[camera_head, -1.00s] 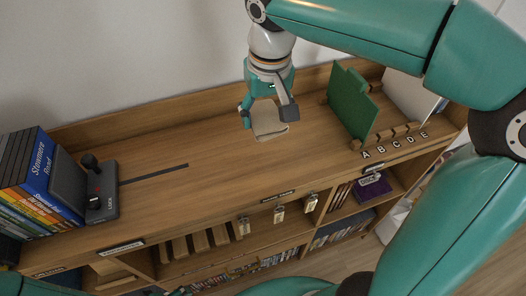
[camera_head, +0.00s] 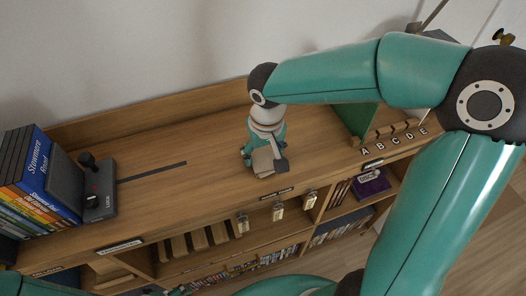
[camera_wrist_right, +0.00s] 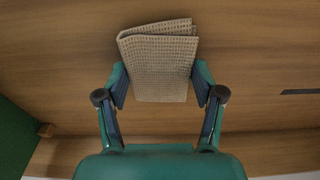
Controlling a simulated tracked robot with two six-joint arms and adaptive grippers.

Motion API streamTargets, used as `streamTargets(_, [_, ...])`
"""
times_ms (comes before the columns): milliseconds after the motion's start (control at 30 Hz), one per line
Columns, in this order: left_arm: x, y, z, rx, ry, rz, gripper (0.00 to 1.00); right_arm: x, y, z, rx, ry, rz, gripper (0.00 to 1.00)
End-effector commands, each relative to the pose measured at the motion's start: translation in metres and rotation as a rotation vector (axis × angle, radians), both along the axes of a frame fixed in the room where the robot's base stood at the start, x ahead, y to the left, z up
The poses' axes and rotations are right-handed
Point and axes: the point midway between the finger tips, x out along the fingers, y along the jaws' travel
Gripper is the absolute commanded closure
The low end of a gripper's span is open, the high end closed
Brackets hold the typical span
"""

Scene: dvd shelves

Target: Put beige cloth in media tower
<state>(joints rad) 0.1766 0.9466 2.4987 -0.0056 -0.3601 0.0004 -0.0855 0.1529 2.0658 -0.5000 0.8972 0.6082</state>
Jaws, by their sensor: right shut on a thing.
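The beige cloth (camera_head: 264,161) is a folded, waffle-textured piece. My right gripper (camera_head: 265,155) is shut on it, over the wooden shelf top. In the right wrist view the cloth (camera_wrist_right: 163,65) sits between the two fingers of the right gripper (camera_wrist_right: 160,88), its folded edge pointing away. I cannot tell whether the cloth touches the wood. A small teal and dark part at the bottom edge of the head view may be my left gripper (camera_head: 178,290); its jaws are not clear. I cannot make out a separate media tower in these views.
The wooden shelf unit (camera_head: 215,140) has a mostly clear top. Books (camera_head: 38,175) and a dark device with a knob (camera_head: 97,188) stand at the left. A green divider (camera_head: 357,120) stands right of the gripper. Tagged hooks and filled compartments are below the front edge.

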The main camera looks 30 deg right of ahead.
Motion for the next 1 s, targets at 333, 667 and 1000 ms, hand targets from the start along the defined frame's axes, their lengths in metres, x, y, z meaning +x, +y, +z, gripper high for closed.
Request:
streamTargets(333, [0.000, 0.000, -0.002, 0.000, 0.000, 0.000, 0.08, 0.000, 0.000, -0.001, 0.000, -0.001, 0.000, 0.19])
streamTargets(667, [0.000, 0.000, -0.002, 0.000, 0.000, 0.000, 0.08, 0.000, 0.000, -0.001, 0.000, -0.001, 0.000, 0.07])
streamTargets(1000, [0.000, 0.000, 0.000, 0.000, 0.000, 0.000, 0.08, -0.001, 0.001, 0.023, 0.000, -0.006, -0.001, 0.07])
